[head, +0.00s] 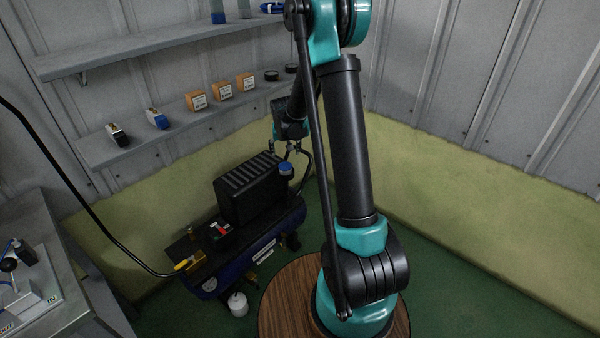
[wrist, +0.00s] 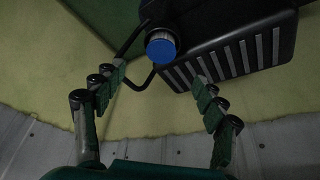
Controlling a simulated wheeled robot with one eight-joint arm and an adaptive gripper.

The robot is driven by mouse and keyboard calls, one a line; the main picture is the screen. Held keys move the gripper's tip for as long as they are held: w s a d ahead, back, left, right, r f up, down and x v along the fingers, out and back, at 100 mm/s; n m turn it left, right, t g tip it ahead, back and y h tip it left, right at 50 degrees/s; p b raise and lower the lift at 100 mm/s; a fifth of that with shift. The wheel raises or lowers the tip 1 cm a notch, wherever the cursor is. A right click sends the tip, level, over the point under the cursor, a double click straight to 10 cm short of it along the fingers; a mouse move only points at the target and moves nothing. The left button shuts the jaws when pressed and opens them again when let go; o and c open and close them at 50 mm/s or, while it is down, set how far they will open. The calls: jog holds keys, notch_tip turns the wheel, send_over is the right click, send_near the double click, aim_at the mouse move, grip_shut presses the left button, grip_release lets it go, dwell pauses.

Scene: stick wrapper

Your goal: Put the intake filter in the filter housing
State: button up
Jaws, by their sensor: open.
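A short cylinder with a blue round top (head: 286,169) stands upright at the right end of the black compressor cover; in the wrist view its blue top (wrist: 161,47) shows beside the black ribbed cover. I take it as the intake filter at the filter housing; whether it is fully seated inside I cannot tell, and the housing below is mostly hidden. My gripper (head: 288,148) is just above the blue top. In the wrist view my gripper (wrist: 160,80) is open, its fingers well apart, with nothing between the tips and the blue top beyond them.
The compressor's black ribbed cover (head: 250,188) sits on a dark blue tank (head: 215,272). A black hose runs close beside the blue top. Wall shelves (head: 155,140) hold several small boxes and parts. A grey workbench (head: 70,240) is at left.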

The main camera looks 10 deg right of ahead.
jog(key=s+d+r, duration=0.2)
jog(key=s+r, duration=0.2)
jog(key=s, duration=0.5)
jog(key=s+d+r, duration=0.1)
jog(key=s+r, duration=0.3)
jog(key=s, duration=0.5)
jog(key=s+d+f+n, duration=0.1)
jog(key=s+f, duration=0.1)
jog(key=s, duration=1.5)
jog(key=shift+s+d+n+y, duration=0.3)
jog(key=shift+n, duration=0.1)
jog(key=shift+f, duration=0.1)
jog(key=shift+c, duration=0.5)
